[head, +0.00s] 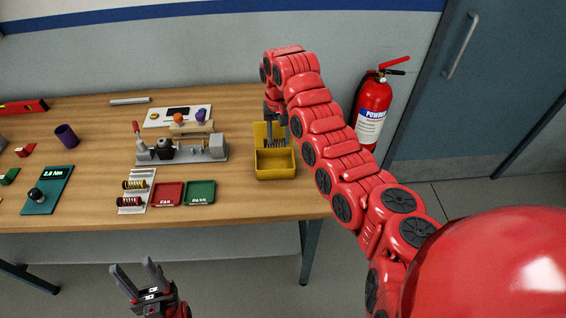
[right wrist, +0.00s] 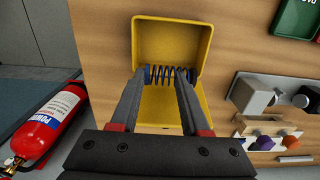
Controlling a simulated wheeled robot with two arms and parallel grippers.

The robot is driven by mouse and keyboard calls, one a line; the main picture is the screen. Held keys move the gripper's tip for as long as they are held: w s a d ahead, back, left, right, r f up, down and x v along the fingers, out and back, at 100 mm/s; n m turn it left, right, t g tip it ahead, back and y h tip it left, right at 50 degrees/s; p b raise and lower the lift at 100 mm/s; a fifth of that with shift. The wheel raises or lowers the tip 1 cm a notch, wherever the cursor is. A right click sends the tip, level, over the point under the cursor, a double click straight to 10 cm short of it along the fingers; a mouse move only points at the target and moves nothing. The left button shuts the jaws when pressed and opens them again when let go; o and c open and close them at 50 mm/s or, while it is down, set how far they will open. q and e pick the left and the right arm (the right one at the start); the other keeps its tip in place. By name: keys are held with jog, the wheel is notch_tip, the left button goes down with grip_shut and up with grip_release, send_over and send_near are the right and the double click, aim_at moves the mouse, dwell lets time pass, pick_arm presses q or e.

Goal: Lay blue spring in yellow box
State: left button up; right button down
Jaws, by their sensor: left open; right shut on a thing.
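The yellow box (head: 276,170) stands near the right end of the wooden table; it also shows in the right wrist view (right wrist: 207,42). The blue spring (right wrist: 168,75) lies crosswise between the fingertips of my right gripper (right wrist: 170,76), which is shut on its ends. The spring is over the open yellow box, within its outline; how deep it sits is hard to tell. In the head view my right gripper (head: 276,125) points down at the box. My left gripper (head: 142,280) is open and empty, in front of the table's front edge.
Red (head: 167,194) and green (head: 200,193) trays lie left of the box. A fire extinguisher (head: 373,108) is beyond the table's right end.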

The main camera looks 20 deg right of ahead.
aim_at(279, 146)
notch_tip(279, 146, down, 3)
jog(key=shift+a+f, duration=0.1)
jog(key=shift+f+p, duration=0.5)
notch_tip(279, 146, down, 3)
jog(key=shift+f+p, duration=0.15)
jog(key=shift+p, duration=0.55)
jog(key=shift+f, duration=0.3)
jog(key=c, duration=0.7)
grip_release()
jog(key=shift+o, duration=0.2)
jog(key=shift+r, duration=0.15)
notch_tip(279, 146, up, 4)
jog(key=b, duration=0.2)
jog(key=shift+w+b, duration=0.15)
jog(key=shift+b, duration=0.15)
notch_tip(279, 146, up, 8)
jog(key=shift+r+b, duration=0.1)
jog(key=shift+b, duration=0.3)
